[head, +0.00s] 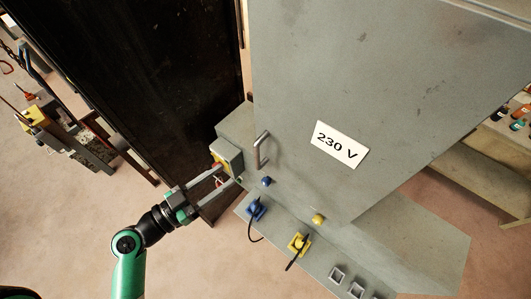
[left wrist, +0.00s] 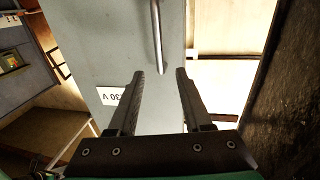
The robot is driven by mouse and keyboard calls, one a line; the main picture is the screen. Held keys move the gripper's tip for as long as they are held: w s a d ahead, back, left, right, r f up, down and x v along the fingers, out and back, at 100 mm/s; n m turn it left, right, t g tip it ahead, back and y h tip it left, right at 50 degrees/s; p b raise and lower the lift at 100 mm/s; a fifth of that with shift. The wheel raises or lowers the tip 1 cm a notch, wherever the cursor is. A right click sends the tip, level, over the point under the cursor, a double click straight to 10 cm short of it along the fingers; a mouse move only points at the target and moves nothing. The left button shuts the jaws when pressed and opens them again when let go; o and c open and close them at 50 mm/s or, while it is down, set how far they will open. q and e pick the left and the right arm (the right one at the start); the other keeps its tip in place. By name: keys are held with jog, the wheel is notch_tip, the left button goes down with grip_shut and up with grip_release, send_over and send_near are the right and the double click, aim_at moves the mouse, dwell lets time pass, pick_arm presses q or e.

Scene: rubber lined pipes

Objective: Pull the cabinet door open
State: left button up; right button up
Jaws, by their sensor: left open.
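The grey cabinet door (head: 350,75) carries a "230 V" label (head: 340,145) and a metal bar handle (head: 258,150) near its lower left edge. My left gripper (head: 226,176) is open and empty, just left of and below the handle in the head view. In the left wrist view the handle (left wrist: 157,38) stands ahead of my fingertips (left wrist: 160,74), its end lined up with the gap between them. I cannot tell exactly how far apart they are in depth. The label also shows upside down there. My right gripper is not in view.
A red-yellow switch box (head: 226,156) is close behind my left fingers. Blue (head: 255,208) and yellow (head: 299,243) plugs with cables sit on the ledge below the door. A dark panel (head: 160,70) rises at left. The floor at lower left is open.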

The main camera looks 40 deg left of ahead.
aim_at(255, 154)
pick_arm(q)
jog(key=w+p, duration=0.1)
jog(key=w, duration=0.2)
jog(key=w+p, duration=0.1)
jog(key=w, duration=0.3)
jog(key=w+d+p, duration=0.1)
jog(key=w, duration=0.3)
jog(key=shift+r+p, duration=0.2)
jog(key=shift+p, duration=0.2)
jog(key=shift+w, duration=0.4)
jog(key=shift+f, duration=0.1)
grip_shut()
